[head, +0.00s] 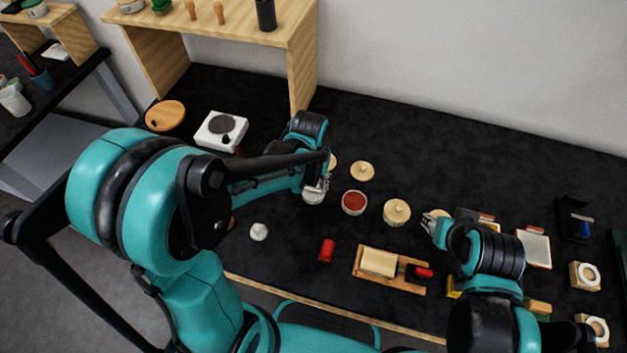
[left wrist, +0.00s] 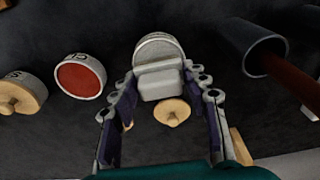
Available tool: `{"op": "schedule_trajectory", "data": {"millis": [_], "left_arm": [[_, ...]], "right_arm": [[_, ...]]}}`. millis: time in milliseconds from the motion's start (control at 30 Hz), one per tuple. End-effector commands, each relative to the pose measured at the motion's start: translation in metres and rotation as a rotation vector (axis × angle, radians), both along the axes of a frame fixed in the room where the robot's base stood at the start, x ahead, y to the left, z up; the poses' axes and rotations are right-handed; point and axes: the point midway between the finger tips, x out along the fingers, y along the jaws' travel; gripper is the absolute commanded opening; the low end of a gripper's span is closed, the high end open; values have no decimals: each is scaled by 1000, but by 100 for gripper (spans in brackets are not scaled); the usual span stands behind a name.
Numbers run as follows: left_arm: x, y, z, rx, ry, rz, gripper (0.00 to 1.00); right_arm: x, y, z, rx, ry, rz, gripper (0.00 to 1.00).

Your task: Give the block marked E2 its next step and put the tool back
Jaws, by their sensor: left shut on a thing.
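My left gripper (head: 318,184) is over a pale round jar (head: 313,197), left of the open red jar (head: 354,202). In the left wrist view its fingers (left wrist: 163,100) are shut on a pale grey blocky piece (left wrist: 160,82). This piece overlaps the rim of the pale round jar (left wrist: 158,46); I cannot tell whether it touches it. My right gripper (head: 430,224) is beside a lidded jar (head: 397,212); its finger opening is unclear. Small framed blocks (head: 585,275) stand at the far right. No E2 mark is readable.
A loose wooden lid (head: 362,171) lies behind the jars. A dark cup (left wrist: 252,52) holding a brown handle stands near the left gripper. A white knob-like object (head: 259,232), red block (head: 327,250) and wooden tray (head: 362,270) lie in front. A hotplate (head: 221,130) stands back left.

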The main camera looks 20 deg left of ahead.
Motion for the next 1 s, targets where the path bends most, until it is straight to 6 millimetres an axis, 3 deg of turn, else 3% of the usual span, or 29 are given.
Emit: {"op": "schedule_trajectory", "data": {"millis": [1000], "left_arm": [[0,0,-9,0,0,0,22]], "right_arm": [[0,0,-8,0,0,0,40]]}}
